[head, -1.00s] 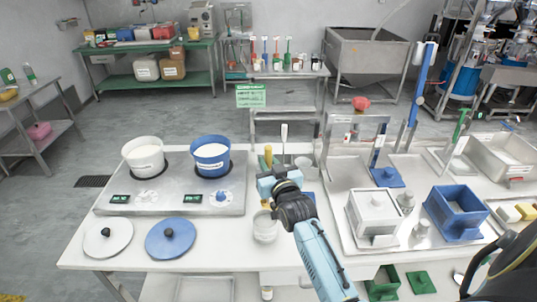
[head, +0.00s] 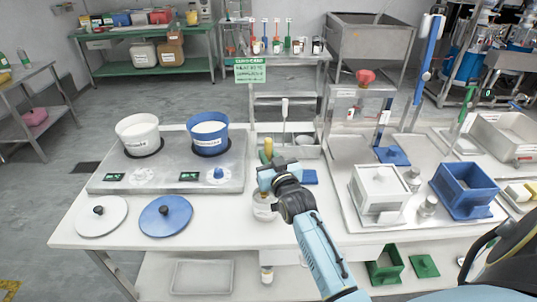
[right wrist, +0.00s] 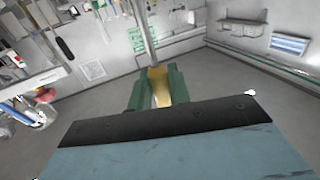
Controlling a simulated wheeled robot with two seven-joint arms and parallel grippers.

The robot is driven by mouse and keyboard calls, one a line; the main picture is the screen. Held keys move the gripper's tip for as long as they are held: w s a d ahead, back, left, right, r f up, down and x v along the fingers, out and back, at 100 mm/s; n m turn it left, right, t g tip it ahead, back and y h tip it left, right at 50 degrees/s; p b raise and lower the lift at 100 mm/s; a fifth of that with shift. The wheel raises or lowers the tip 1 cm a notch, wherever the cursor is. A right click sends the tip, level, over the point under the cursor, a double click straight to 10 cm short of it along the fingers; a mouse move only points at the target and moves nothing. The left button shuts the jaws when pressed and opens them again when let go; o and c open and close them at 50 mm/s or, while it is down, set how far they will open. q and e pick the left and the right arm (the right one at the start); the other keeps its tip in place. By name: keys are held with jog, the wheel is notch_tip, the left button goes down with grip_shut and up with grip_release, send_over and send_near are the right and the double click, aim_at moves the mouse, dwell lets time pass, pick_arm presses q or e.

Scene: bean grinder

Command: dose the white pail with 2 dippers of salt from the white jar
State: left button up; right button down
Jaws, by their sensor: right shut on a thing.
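The white pail (head: 138,143) stands open on the left of a steel two-place scale, with pale contents inside. A pale jar (head: 264,213) stands on the table, partly hidden under my right gripper; I cannot read a label on it. My right gripper (head: 267,174) is just above this jar. In the right wrist view its green fingers (right wrist: 160,90) are shut on the yellow handle of a dipper (right wrist: 158,82), whose thin metal shaft runs out of the picture. The dipper's cup is hidden, so I cannot tell whether it is inside the jar. My left gripper is not in view.
A blue pail (head: 208,143) stands right of the white one on the scale (head: 170,176). A white lid (head: 101,220) and a blue lid (head: 166,222) lie in front. White (head: 380,190) and blue (head: 464,188) boxes stand on the right tray.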

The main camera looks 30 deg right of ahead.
aim_at(268, 140)
notch_tip(268, 140, down, 6)
jog(key=b, duration=0.3)
jog(key=shift+r, duration=0.3)
dwell(0.6)
notch_tip(268, 140, up, 12)
jog(key=p, duration=1.1)
jog(key=shift+f, duration=0.2)
jog(key=shift+a+f, duration=0.1)
jog(key=shift+f, duration=0.05)
